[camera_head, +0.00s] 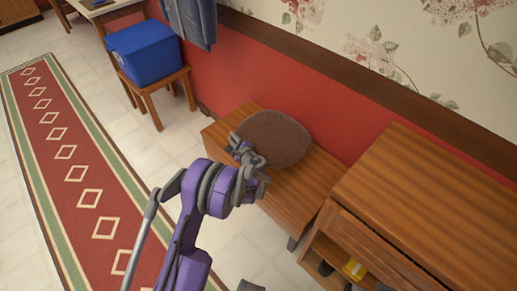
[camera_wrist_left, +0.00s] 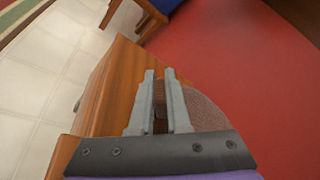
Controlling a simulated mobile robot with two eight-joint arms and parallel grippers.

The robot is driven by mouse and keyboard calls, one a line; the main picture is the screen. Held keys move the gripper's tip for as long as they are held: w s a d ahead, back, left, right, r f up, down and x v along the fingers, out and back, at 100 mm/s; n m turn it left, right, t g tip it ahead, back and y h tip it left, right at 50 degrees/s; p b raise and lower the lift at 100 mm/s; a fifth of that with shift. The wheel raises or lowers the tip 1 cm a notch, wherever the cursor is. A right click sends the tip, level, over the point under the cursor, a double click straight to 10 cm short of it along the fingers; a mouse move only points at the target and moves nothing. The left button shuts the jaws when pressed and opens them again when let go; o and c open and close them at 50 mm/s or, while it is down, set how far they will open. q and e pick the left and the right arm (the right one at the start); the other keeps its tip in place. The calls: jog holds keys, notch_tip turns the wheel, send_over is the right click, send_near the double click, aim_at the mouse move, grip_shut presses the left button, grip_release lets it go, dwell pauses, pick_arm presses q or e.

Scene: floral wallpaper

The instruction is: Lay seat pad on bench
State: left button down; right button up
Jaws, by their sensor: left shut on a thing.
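The seat pad (camera_head: 275,138) is a round brown woven pad. In the head view it is over the top of the wooden bench (camera_head: 284,187), towards the wall side. I cannot tell whether its whole underside touches the bench. My left gripper (camera_head: 247,153) is at the pad's left edge, shut on it. In the left wrist view the two grey fingers (camera_wrist_left: 160,100) are close together, and part of the pad (camera_wrist_left: 207,112) shows to their right. The bench top (camera_wrist_left: 121,80) shows beyond and left of the fingers. My right gripper is not in view.
A wooden cabinet (camera_head: 430,185) with an open shelf stands right of the bench. A blue bin (camera_head: 143,52) sits on a wooden stool (camera_head: 155,88) at the back left. A patterned red rug (camera_head: 75,165) lies left. The red wall (camera_head: 285,80) is behind the bench.

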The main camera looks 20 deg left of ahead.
pick_arm(q)
notch_tip(320, 180, down, 8)
jog(key=shift+f+b, duration=0.1)
jog(key=shift+b, duration=0.7)
jog(key=c, duration=0.9)
grip_release()
